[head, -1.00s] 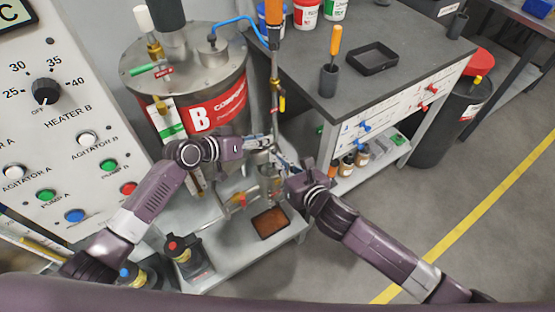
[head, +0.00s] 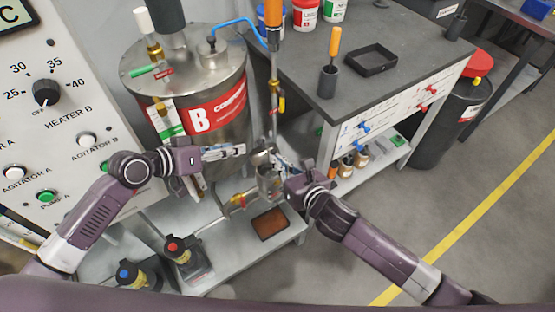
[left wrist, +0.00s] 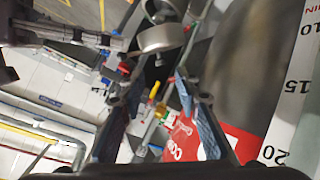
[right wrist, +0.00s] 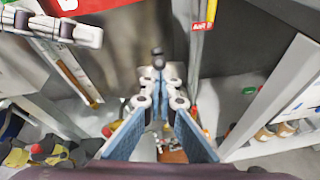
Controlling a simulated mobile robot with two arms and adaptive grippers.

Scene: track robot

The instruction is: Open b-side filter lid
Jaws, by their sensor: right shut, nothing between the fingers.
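The B-side filter (head: 267,178) is a small grey metal housing on the pipework below the B tank. In the left wrist view a round metal disc, apparently its lid (left wrist: 160,39), sits close beside another rounded metal part (left wrist: 163,8). I cannot tell how far the lid is open. My left gripper (head: 242,149) is open and empty, just left of the filter; its spread fingers (left wrist: 156,100) face the disc. My right gripper (head: 279,160) is shut and empty at the filter's right side. Its closed fingers (right wrist: 160,92) have a dark round knob (right wrist: 157,54) just beyond them.
The steel B tank (head: 215,100) stands behind the filter. A vertical pipe (head: 274,85) with a yellow-handled valve rises there. A grey workbench (head: 400,70) is to the right. A brown tray (head: 270,222) lies below on the stand. Open floor is at the right.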

